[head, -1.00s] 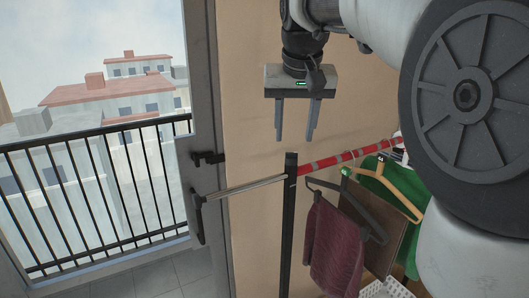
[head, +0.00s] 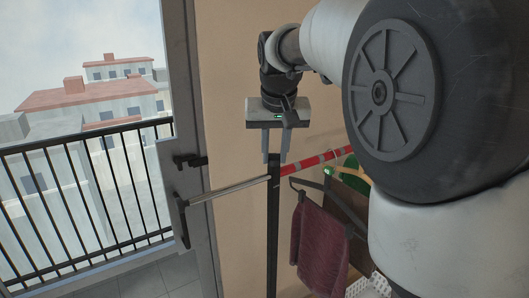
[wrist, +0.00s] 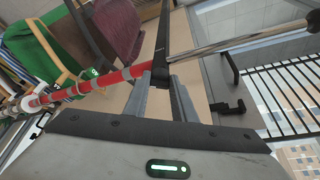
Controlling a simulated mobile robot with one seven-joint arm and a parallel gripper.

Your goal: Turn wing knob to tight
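A black upright post (head: 273,225) stands by the wall. In the wrist view the fingers (wrist: 160,78) frame the post (wrist: 160,50) and the rail joint, with no object visibly clamped. I cannot clearly make out a wing knob; the joint is partly hidden by the fingers.
A maroon cloth (head: 320,248) hangs from a dark hanger below the rail, with green cloth (head: 350,178) behind. A dark door frame with a black handle (head: 181,220) and a latch (head: 190,161) is at left, with a balcony railing (head: 90,200) beyond.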

